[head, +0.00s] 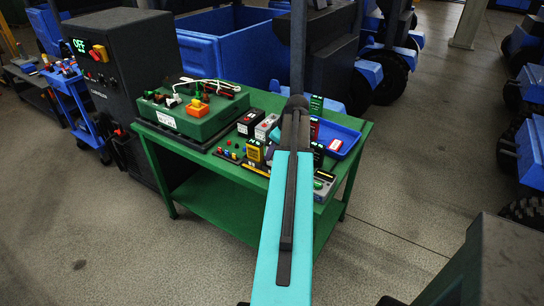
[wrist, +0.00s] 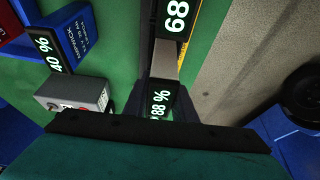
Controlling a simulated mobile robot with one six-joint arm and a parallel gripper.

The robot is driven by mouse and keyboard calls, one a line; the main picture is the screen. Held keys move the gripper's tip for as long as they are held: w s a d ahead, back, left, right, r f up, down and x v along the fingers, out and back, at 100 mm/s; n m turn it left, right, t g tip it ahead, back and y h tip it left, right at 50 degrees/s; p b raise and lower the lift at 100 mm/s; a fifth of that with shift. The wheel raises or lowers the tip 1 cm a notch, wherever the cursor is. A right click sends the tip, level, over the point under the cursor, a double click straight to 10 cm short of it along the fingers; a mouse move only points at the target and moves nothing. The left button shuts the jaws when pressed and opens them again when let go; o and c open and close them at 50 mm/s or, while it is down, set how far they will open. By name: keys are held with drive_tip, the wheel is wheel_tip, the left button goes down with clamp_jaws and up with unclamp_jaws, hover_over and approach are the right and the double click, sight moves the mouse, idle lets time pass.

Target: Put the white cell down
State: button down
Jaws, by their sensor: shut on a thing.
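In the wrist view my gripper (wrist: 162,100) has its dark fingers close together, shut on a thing. A pale grey-white block (wrist: 165,62) shows just beyond the fingertips, and it looks like the held white cell. A black display reading 88 % (wrist: 160,103) shows between the fingers. A display reading 68 (wrist: 176,18) is past the block, near the green table edge. I cannot tell if the block touches the surface below. In the head view my arm hides the gripper and whatever it holds.
The green table (head: 178,160) carries a green box with cables (head: 195,112) and a blue tray (head: 345,136).

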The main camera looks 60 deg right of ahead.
drive_tip(key=shift+f+p, duration=0.3)
drive_tip(key=shift+f, duration=0.75)
drive_tip(key=shift+f, duration=0.15)
drive_tip(key=c, duration=1.5)
unclamp_jaws()
drive_tip(key=shift+o, duration=0.2)
drive_tip(key=shift+s+r, duration=0.1)
drive_tip(key=shift+r, duration=0.15)
drive_tip(key=shift+b+v, duration=1.1)
drive_tip(key=shift+v, duration=4.8)
